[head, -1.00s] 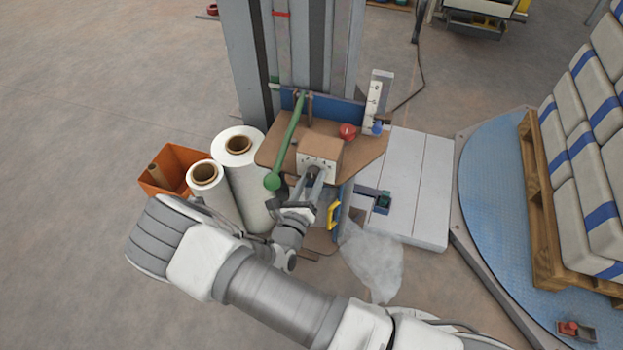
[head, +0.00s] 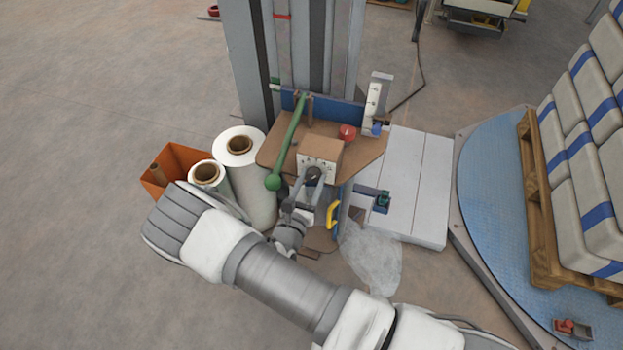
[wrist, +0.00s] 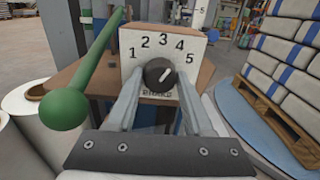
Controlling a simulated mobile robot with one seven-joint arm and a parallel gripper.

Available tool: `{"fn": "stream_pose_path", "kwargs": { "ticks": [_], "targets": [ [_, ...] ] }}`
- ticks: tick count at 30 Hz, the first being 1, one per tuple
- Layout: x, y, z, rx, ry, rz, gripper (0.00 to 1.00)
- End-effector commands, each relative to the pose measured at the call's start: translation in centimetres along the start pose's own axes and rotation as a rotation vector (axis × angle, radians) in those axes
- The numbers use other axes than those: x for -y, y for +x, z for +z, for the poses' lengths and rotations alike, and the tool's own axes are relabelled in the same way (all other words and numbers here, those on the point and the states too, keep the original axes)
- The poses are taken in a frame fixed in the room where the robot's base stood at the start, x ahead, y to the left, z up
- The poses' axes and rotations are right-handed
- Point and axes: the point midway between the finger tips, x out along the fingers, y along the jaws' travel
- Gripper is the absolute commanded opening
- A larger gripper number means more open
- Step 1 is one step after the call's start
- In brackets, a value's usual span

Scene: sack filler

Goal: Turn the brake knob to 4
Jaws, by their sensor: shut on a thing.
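The brake knob (wrist: 160,76) is round and black with a white pointer line, on the pale front plate (wrist: 134,66) of a brown box. The plate has numbers 1 to 5 in an arc above the knob and "BRAKE" below it. The pointer slants up and to the right, toward the 4 and 5 side, looking nearer 4. My gripper (wrist: 160,72) is shut on the knob, one finger on each side. In the head view my gripper (head: 313,178) is at the box front and the knob is partly covered.
A green-balled lever (wrist: 64,109) stands close left of the box. A red knob (head: 347,132) is behind it to the right. White film rolls (head: 240,146) and an orange bin (head: 181,158) stand left. A yellow handle (head: 333,215) is just below right.

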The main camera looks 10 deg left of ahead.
Motion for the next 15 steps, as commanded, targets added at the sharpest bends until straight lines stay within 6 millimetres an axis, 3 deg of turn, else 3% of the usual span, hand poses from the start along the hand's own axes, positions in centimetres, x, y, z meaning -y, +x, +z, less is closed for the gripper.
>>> {"fn": "stream_pose_path", "kwargs": {
  "ticks": [12, 13, 15],
  "targets": [
    [-0.02, -0.09, -0.13, -0.003, 0.01, 0.001, 0.0],
    [-0.02, -0.09, -0.14, -0.003, 0.01, 0.001, 0.53],
    [-0.02, -0.1, -0.13, -0.003, 0.01, 0.001, 0.66]
  ]
}}
